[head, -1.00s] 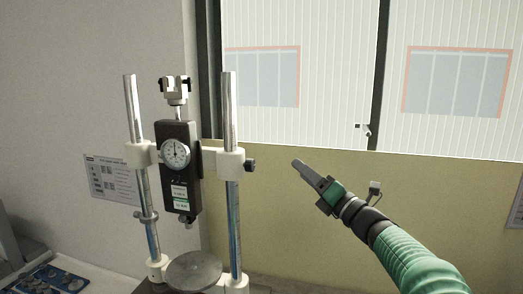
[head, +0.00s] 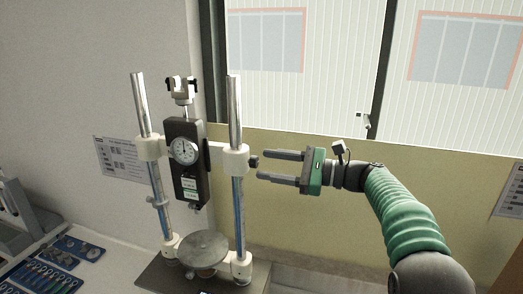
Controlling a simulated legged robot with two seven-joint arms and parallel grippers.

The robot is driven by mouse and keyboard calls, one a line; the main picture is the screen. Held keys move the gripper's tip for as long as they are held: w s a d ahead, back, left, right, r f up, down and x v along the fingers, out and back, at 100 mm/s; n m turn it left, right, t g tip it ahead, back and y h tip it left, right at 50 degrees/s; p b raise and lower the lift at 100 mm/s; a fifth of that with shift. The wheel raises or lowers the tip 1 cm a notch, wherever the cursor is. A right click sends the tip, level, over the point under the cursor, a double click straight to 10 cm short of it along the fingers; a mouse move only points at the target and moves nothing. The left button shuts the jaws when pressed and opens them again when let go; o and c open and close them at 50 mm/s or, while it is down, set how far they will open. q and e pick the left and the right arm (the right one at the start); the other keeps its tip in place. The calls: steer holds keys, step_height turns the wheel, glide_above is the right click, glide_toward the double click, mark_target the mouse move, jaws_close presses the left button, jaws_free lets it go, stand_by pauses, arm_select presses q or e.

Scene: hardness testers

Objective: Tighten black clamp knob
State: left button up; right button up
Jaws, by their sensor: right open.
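The black clamp knob (head: 254,162) sticks out to the right from the white clamp block (head: 236,158) on the right-hand post of the hardness tester. My right gripper (head: 262,165) is open, its two grey fingers pointing left, one above the other. Its fingertips are close to the knob, just right of it in the picture; I cannot tell whether they touch or are at the same depth. The tester's black body with a round dial gauge (head: 185,151) hangs between the two metal posts. My left gripper is not in view.
The tester stands on a dark base plate (head: 158,278) with a round metal table (head: 204,248). Blue trays of discs (head: 45,276) and a grey device (head: 22,215) are at the lower left. A window is behind. Room right of the posts is clear apart from my arm.

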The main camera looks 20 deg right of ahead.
mark_target(254, 162)
steer(key=shift+p+x, duration=0.3)
steer(key=shift+x, duration=1)
jaws_close()
